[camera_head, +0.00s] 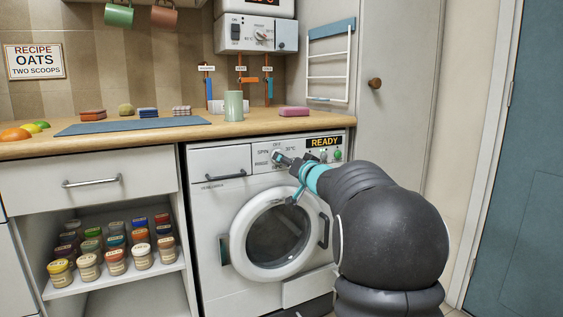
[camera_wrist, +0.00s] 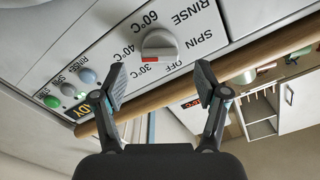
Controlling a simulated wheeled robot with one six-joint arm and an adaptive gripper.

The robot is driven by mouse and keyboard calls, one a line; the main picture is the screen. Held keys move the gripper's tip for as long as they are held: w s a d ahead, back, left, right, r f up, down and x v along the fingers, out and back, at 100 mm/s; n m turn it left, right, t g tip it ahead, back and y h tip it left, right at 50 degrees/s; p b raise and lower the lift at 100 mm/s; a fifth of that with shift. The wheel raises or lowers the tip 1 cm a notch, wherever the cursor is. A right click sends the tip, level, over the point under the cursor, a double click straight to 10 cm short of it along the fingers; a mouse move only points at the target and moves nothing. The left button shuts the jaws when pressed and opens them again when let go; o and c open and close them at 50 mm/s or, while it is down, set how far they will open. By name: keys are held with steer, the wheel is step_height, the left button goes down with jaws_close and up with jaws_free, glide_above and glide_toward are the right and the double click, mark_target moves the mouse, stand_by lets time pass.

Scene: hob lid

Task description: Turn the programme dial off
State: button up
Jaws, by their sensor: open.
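The programme dial (camera_wrist: 160,44) is a grey round knob on the washing machine's white panel, seen upside down in the wrist view. Its red mark sits at the edge near the 30°C label, with the OFF label (camera_wrist: 179,69) beside that. My gripper (camera_wrist: 160,83) is open and empty, its two fingers apart with the dial ahead of the gap between them. The fingers do not appear to touch the dial. In the head view my gripper (camera_head: 285,161) is at the panel and hides much of the dial.
The washing machine (camera_head: 215,250) stands under the wooden worktop (camera_head: 230,127), whose edge runs just above the panel. A READY display (camera_head: 323,142) and indicator lights or buttons (camera_wrist: 68,89) lie beside the dial. The round door (camera_head: 243,245) below is closed.

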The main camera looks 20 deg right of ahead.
steer(key=shift+w, duration=2.15)
steer(key=c, duration=1.2)
steer(key=shift+o, duration=0.2)
